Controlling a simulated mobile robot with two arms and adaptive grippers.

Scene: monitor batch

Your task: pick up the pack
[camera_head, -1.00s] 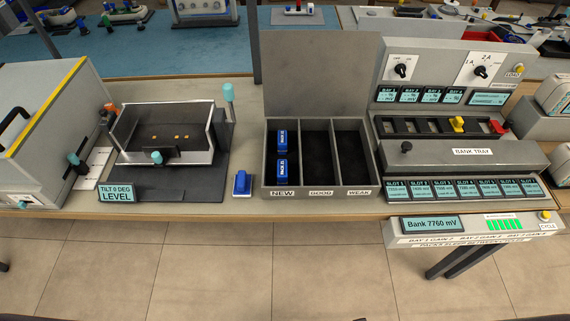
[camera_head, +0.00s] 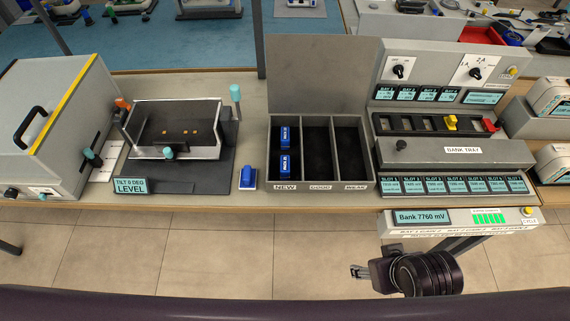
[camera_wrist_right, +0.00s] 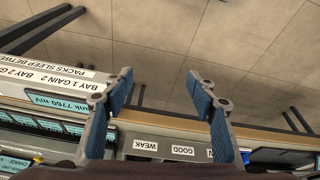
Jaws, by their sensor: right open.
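Two blue packs stand in the NEW compartment of the grey three-part bin, a rear pack (camera_head: 284,136) and a front pack (camera_head: 288,162). Another blue block (camera_head: 247,177) with a white base sits on the table left of the bin; I cannot tell whether it is a pack. My right gripper (camera_head: 357,272) is in front of the table, below the bank display and well apart from the packs. In the right wrist view its fingers (camera_wrist_right: 161,82) are spread with nothing between them. My left gripper is not in view.
The bin (camera_head: 320,187) has empty GOOD and WEAK compartments and a raised lid behind. The charger console (camera_head: 455,155) stands right of it, with the bank display shelf (camera_head: 465,219) jutting out in front. A tilting tray fixture (camera_head: 175,150) stands left. Floor in front is clear.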

